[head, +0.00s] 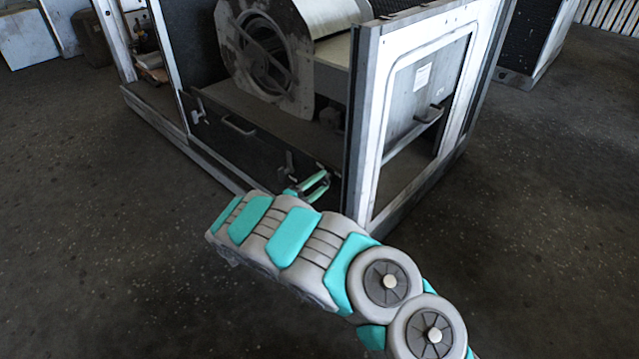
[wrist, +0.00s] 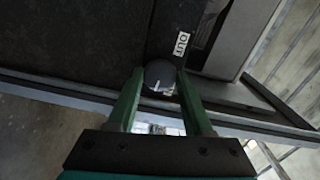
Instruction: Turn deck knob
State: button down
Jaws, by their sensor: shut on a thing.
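A dark round knob (wrist: 160,76) shows in the wrist view at the lower edge of a dark panel. My gripper (wrist: 161,84) has its two green fingers on either side of the knob, shut on it. In the head view my gripper (head: 312,184) reaches the low front of the blower housing, by the corner post. I cannot make out the knob there; the fingers and arm hide that spot. A small white label (wrist: 181,44) with dark letters sits on the panel just above the knob. The knob's turn angle cannot be told.
The housing's white corner post (head: 362,130) stands close right of my gripper. A dark deck panel with a bar handle (head: 238,125) lies to the left. A round blower (head: 268,58) sits inside the housing. The floor (head: 90,230) in front is clear.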

jog(key=shift+a+n, duration=0.1)
jog(key=shift+n, duration=0.5)
jog(key=shift+c, duration=1.5)
grip_release()
jog(key=v, duration=0.7)
jog(key=shift+s+a+b, duration=0.2)
jog(key=shift+s+b, duration=0.1)
jog(key=shift+b, duration=0.05)
